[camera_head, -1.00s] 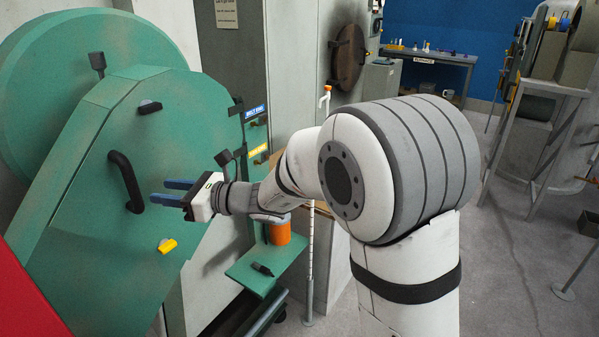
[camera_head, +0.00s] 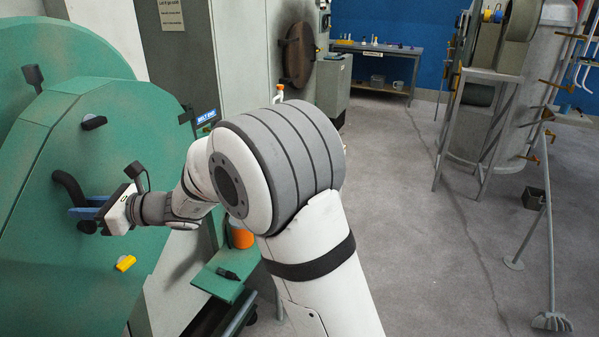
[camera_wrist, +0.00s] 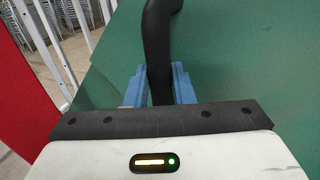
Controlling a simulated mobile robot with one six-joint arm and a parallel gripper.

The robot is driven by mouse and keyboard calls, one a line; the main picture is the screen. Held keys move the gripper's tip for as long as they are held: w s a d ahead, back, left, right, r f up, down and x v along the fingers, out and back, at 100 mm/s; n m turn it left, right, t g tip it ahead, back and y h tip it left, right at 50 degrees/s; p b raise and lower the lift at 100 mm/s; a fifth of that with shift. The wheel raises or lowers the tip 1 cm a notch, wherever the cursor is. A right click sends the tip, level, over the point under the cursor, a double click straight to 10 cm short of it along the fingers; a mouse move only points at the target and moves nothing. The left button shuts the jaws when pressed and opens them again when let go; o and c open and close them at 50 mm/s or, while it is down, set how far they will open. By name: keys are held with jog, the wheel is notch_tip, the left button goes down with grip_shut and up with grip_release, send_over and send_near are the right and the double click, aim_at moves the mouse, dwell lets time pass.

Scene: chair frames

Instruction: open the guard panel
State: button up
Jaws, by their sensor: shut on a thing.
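The guard panel (camera_head: 60,235) is a large green sheet-metal cover at the left of the head view. It has a black curved handle (camera_head: 66,184), which also shows in the wrist view (camera_wrist: 157,45) running up from between the fingers. My gripper (camera_head: 86,213) has blue fingers and is shut on the lower part of the handle. In the wrist view the two blue fingers (camera_wrist: 161,86) sit on either side of the black bar. A yellow latch (camera_head: 125,263) is on the panel below the gripper. A black knob (camera_head: 94,123) is on the panel above. The panel appears closed.
A green shelf (camera_head: 213,286) with an orange container (camera_head: 241,236) stands right of the panel. A grey cabinet (camera_head: 240,60) is behind. Open floor (camera_head: 400,220) lies to the right. A red surface (camera_wrist: 22,90) and white railings (camera_wrist: 70,35) show in the wrist view.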

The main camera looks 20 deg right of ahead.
jog(key=shift+c, duration=0.9)
jog(key=s+b+v, duration=0.1)
jog(key=b+v, duration=0.1)
jog(key=v, duration=0.8)
jog(key=shift+s+a, duration=0.2)
jog(key=shift+s, duration=0.1)
jog(key=shift+d, duration=0.1)
jog(key=v, duration=1)
jog(key=shift+w+b, duration=0.3)
jog(key=shift+b, duration=0.05)
jog(key=shift+r, duration=0.1)
jog(key=shift+d, duration=0.1)
jog(key=d+p, duration=0.1)
jog(key=d, duration=0.9)
jog(key=shift+w, duration=0.15)
